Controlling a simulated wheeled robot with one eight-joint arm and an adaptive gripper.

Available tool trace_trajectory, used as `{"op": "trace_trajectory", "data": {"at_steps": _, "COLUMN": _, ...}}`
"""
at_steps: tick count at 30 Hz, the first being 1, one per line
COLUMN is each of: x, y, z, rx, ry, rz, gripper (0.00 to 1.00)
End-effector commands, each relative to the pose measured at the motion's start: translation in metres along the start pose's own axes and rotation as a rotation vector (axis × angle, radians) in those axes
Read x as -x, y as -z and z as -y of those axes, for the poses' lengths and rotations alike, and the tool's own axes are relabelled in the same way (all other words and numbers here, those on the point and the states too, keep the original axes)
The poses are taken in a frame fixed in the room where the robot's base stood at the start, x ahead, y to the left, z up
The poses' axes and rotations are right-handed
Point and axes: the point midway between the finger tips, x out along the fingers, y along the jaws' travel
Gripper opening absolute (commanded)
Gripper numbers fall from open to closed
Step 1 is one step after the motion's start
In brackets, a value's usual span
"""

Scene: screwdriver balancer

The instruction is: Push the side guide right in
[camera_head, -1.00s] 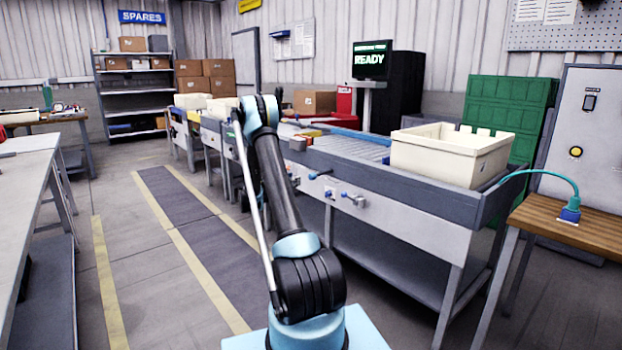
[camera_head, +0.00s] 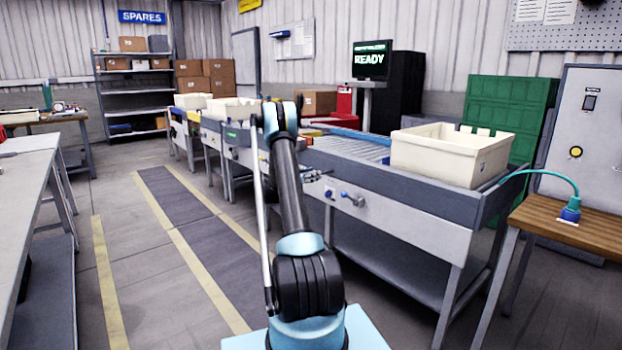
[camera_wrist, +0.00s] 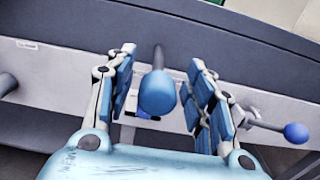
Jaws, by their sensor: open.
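A blue-ended knob on a grey rod (camera_wrist: 157,92) sticks out of the conveyor's side panel and lies between the fingers of my gripper (camera_wrist: 162,62) in the wrist view. The fingers are open on either side of the knob; I cannot tell if either touches it. In the head view my gripper (camera_head: 317,176) is small at the conveyor's front side and hides this knob. A long blue rail (camera_head: 350,134) runs along the conveyor top, partly hidden by my arm. I cannot tell if the knob's rod joins it.
A second blue-tipped handle (camera_wrist: 293,133) sits right of my gripper, also in the head view (camera_head: 352,198). A grey rod end (camera_wrist: 6,84) is at the left. A cream crate (camera_head: 450,155) stands on the conveyor's near end. The striped aisle is clear.

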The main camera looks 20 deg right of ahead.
Motion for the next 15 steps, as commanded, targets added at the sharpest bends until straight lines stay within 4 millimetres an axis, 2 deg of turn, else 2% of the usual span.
{"op": "trace_trajectory", "data": {"at_steps": 6, "x": 0.0000, "y": 0.0000, "z": -0.0001, "rx": 0.000, "ry": 0.000, "rz": 0.000, "gripper": 0.48}}
{"op": "trace_trajectory", "data": {"at_steps": 12, "x": 0.0002, "y": 0.0000, "z": -0.0001, "rx": 0.000, "ry": 0.000, "rz": 0.000, "gripper": 0.03}}
{"op": "trace_trajectory", "data": {"at_steps": 13, "x": 0.0002, "y": 0.0000, "z": -0.0001, "rx": 0.000, "ry": 0.000, "rz": 0.000, "gripper": 0.00}}
{"op": "trace_trajectory", "data": {"at_steps": 15, "x": 0.0002, "y": 0.0000, "z": -0.0001, "rx": 0.000, "ry": 0.000, "rz": 0.000, "gripper": 0.00}}
